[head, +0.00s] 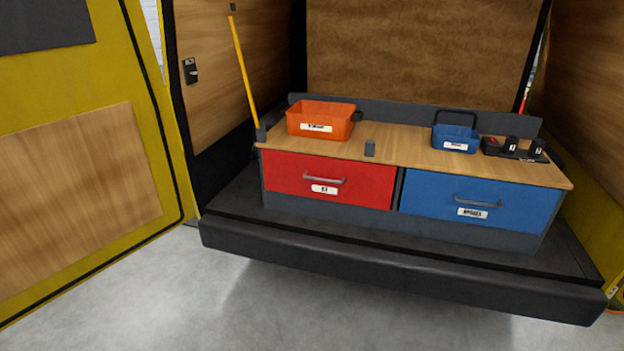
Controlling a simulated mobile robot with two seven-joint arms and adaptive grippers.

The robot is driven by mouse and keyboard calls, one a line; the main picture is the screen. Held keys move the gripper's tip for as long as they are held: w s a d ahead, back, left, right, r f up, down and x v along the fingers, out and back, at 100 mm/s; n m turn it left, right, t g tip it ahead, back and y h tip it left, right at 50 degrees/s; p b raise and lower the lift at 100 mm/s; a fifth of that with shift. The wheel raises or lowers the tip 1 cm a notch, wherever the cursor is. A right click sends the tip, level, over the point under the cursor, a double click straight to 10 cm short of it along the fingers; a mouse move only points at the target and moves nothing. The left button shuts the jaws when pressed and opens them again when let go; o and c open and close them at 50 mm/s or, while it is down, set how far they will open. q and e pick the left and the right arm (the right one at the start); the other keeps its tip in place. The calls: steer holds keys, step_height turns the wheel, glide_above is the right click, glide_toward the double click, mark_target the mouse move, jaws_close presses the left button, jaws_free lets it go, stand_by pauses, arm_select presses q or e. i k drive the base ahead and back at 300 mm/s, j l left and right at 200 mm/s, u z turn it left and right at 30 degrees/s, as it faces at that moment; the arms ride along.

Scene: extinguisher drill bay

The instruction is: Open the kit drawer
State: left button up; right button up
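A wooden-topped drawer unit (397,143) stands in the back of a vehicle-like bay. Its left drawer is red (360,180), with a grey bar handle (324,180) and a small white label (324,190) that may read "KIT". Its right drawer is blue (425,199), with a grey bar handle (478,202) and a white label (472,213) too small to read surely. Both drawer fronts look flush with the unit, so both are shut. Neither of my grippers is in view.
A black bumper (390,277) juts out below. A yellow door (85,168) stands open left. The floor (300,315) is clear.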

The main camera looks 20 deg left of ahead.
mark_target(334, 161)
steer(key=i+j+z, duration=0.35)
steer(key=j, duration=0.35)
steer(key=i+j+z, duration=0.15)
steer(key=i+j, duration=0.15)
steer(key=i+j+z, duration=0.15)
steer(key=j, duration=0.3)
